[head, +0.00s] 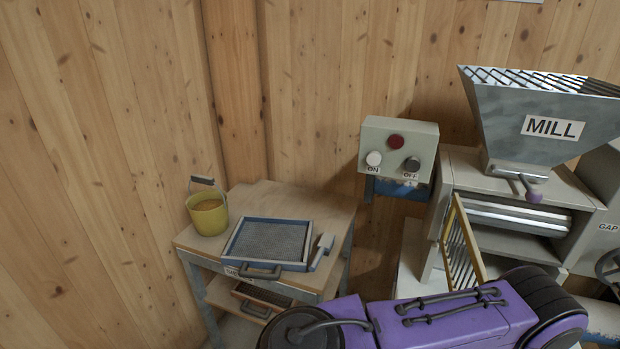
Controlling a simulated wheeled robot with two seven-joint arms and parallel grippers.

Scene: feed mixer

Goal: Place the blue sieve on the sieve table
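The blue sieve (268,240), a shallow blue-framed tray with grey mesh, lies flat on top of the wooden sieve table (335,206). Its dark front handle (261,271) points toward the table's front edge. The table has a partly hidden label on its front edge. Neither of my grippers shows in the head view. A purple arm link of mine crosses the bottom and hides part of the table's lower right.
A yellow bucket (208,214) stands left of the sieve, and a brush (322,252) lies at its right. Another framed tray (261,300) sits on the lower shelf. A control box (399,147) and a mill (541,110) stand to the right.

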